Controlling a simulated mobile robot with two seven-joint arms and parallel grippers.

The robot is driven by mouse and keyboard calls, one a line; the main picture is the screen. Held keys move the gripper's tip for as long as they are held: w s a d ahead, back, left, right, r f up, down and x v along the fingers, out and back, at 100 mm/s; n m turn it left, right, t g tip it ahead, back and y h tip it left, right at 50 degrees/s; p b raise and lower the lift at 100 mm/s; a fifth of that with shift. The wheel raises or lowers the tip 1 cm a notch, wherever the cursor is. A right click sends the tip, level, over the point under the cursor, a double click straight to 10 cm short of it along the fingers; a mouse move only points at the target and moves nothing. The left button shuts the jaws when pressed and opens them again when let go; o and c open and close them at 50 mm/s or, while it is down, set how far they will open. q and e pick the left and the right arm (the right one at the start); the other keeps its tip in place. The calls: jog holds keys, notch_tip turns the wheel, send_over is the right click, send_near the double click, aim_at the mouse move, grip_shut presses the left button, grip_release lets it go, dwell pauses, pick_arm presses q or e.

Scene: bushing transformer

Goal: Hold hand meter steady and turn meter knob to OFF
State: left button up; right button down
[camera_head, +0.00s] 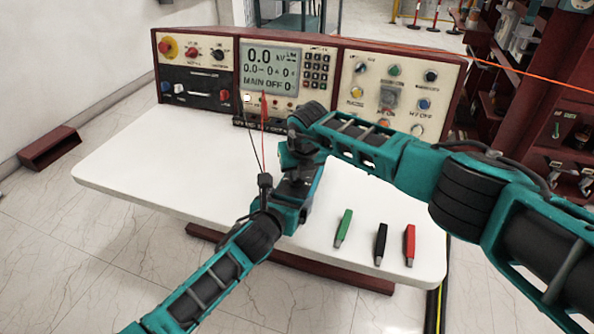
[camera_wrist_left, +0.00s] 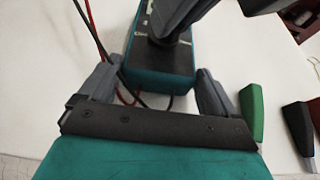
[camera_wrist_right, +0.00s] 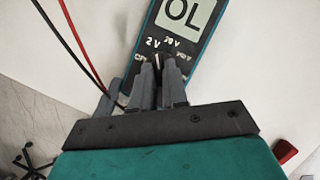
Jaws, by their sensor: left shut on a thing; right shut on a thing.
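The hand meter (camera_head: 303,189) is a teal and black box above the white table, mostly hidden in the head view. In the right wrist view its screen (camera_wrist_right: 183,14) reads "OL". My left gripper (camera_head: 287,192) is shut around the meter's lower body; its fingers lie on either side of the teal casing (camera_wrist_left: 160,72) in the left wrist view. My right gripper (camera_wrist_right: 163,72) comes from above, with its fingers close together on the knob (camera_wrist_right: 157,58). The fingers hide most of the knob. "2 V" and "20 V" marks show above it; I cannot tell its exact setting.
A control console (camera_head: 270,75) with a screen and buttons stands at the table's back. Green (camera_head: 343,228), black (camera_head: 381,243) and red (camera_head: 410,245) clips lie at the table's front right. Red and black leads (camera_wrist_right: 70,48) run beside the meter. The table's left side is clear.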

jog(key=n, duration=0.1)
jog(key=n+y, duration=0.1)
jog(key=n, duration=0.2)
jog(key=shift+w+d+n+g+y, duration=0.15)
jog(key=shift+d+n+g+y, duration=0.1)
jog(key=shift+n+g+y, duration=0.05)
jog(key=shift+w+n+g+y, duration=0.1)
jog(key=shift+n+g+y, duration=0.4)
jog(key=shift+n, duration=1.3)
jog(key=c, duration=1.1)
grip_release()
jog(key=shift+c, duration=0.2)
jog(key=shift+r, duration=0.1)
jog(key=shift+d+r, duration=0.3)
jog(key=shift+r, duration=0.35)
jog(key=v, duration=1)
jog(key=shift+r, duration=0.25)
jog(key=shift+d, duration=0.1)
jog(key=shift+c, duration=0.3)
